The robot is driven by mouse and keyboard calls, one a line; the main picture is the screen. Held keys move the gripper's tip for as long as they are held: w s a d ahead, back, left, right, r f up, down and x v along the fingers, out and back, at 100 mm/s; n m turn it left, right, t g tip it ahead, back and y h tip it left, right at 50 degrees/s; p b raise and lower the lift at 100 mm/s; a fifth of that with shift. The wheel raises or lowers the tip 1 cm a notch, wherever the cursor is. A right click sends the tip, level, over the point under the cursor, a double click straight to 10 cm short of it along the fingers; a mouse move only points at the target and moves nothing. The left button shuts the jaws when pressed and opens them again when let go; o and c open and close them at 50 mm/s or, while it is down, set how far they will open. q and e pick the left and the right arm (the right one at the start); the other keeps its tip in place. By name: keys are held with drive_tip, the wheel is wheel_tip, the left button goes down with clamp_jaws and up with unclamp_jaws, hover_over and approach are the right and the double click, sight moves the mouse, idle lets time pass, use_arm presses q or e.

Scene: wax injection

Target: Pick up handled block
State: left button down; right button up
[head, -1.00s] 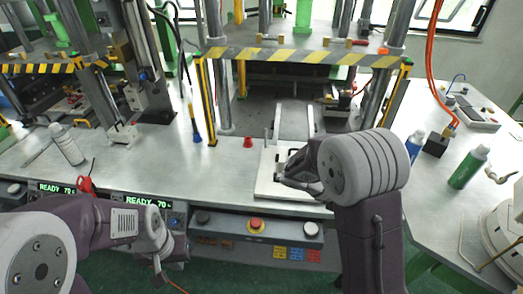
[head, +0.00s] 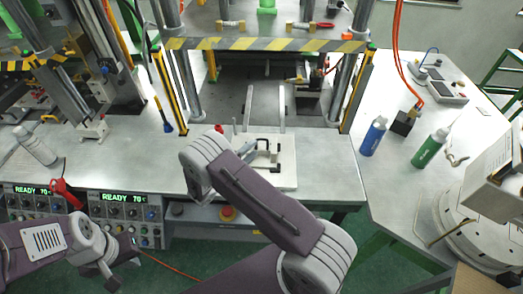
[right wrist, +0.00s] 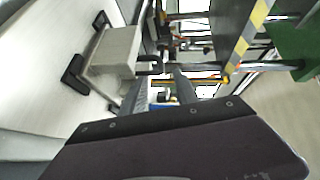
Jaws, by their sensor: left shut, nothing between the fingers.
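The handled block (head: 261,158) is pale with black handles and sits on a white plate (head: 287,181) at the table's front edge. My right arm partly covers it in the head view. In the right wrist view the block (right wrist: 115,48) is at the upper left, with black handles sticking out. My right gripper (right wrist: 162,92) shows there with two grey fingers apart and nothing seen between them. A handle lies just beyond the fingertips; contact cannot be told. My left gripper (head: 109,279) is shut and empty at the lower left, off the table.
A press with a yellow-black striped bar (head: 265,45) stands behind the plate, with two rails reaching toward it. A blue bottle (head: 373,137) and a green bottle (head: 430,148) stand on the right table. Control boxes (head: 125,210) line the front left. Table right of the plate is clear.

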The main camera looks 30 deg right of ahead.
sight(261, 140)
drive_tip(key=p+x, duration=0.1)
drive_tip(key=x, duration=0.3)
drive_tip(key=shift+w+d+r+p, duration=0.1)
drive_tip(key=shift+w+d+p, duration=0.15)
drive_tip(key=shift+w+p, duration=0.15)
drive_tip(key=shift+w+d, duration=0.15)
drive_tip(key=shift+d, duration=0.15)
drive_tip(key=shift+a, duration=0.15)
clamp_jaws()
idle(0.7)
